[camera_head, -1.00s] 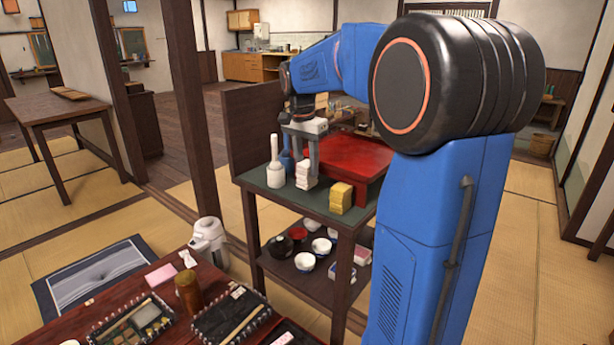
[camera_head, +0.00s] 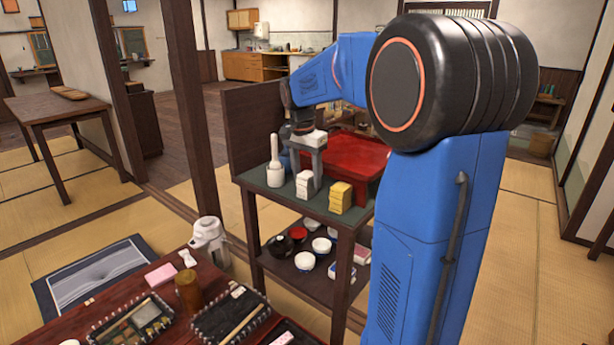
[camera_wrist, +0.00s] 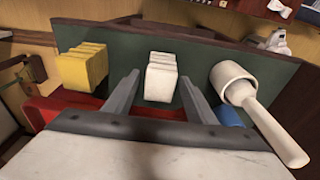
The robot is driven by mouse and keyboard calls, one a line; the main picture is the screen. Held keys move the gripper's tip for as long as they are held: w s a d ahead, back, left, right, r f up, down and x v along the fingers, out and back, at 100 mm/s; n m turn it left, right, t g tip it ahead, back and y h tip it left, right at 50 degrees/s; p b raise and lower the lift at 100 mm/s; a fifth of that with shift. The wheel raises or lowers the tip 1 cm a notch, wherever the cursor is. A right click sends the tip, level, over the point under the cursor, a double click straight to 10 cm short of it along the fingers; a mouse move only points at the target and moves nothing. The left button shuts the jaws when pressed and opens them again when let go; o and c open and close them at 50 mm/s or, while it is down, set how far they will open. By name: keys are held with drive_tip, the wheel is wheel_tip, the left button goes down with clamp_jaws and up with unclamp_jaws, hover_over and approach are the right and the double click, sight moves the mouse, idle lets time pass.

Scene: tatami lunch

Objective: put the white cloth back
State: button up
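The white cloth (camera_head: 304,186), a folded stack, stands on the green top of the shelf stand (camera_head: 325,212). In the wrist view the white cloth (camera_wrist: 161,80) lies between the tips of my gripper (camera_wrist: 159,76), with a narrow gap at the left finger and hardly any at the right. My gripper (camera_head: 309,176) appears open, its fingers pointing down close to the cloth. The head view partly hides the far finger.
A yellow folded stack (camera_head: 341,197) stands right of the cloth, and a white mortar with pestle (camera_head: 275,176) stands left. A red tray-like table (camera_head: 350,155) is behind. Bowls (camera_head: 305,261) sit on the lower shelf. A strip of green top is free between these things.

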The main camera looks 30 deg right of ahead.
wheel_tip(320, 180, up, 12)
drive_tip(key=a, duration=0.1)
drive_tip(key=shift+s+a, duration=0.25)
drive_tip(key=shift+s, duration=0.05)
drive_tip(key=s+a+f+n+t, duration=0.1)
drive_tip(key=s+a+f+n, duration=0.3)
drive_tip(key=s, duration=0.6)
drive_tip(key=s+a+f+n+t+y, duration=0.1)
drive_tip(key=s+a+f+n+t, duration=0.1)
drive_tip(key=s+a+f+n, duration=0.3)
drive_tip(key=s+a+f+n+t, duration=0.1)
drive_tip(key=s+a+f+n, duration=0.4)
drive_tip(key=s+f, duration=0.5)
drive_tip(key=s, duration=0.4)
drive_tip(key=shift+s+a, duration=0.15)
drive_tip(key=shift+s, duration=0.15)
drive_tip(key=shift+r, duration=0.1)
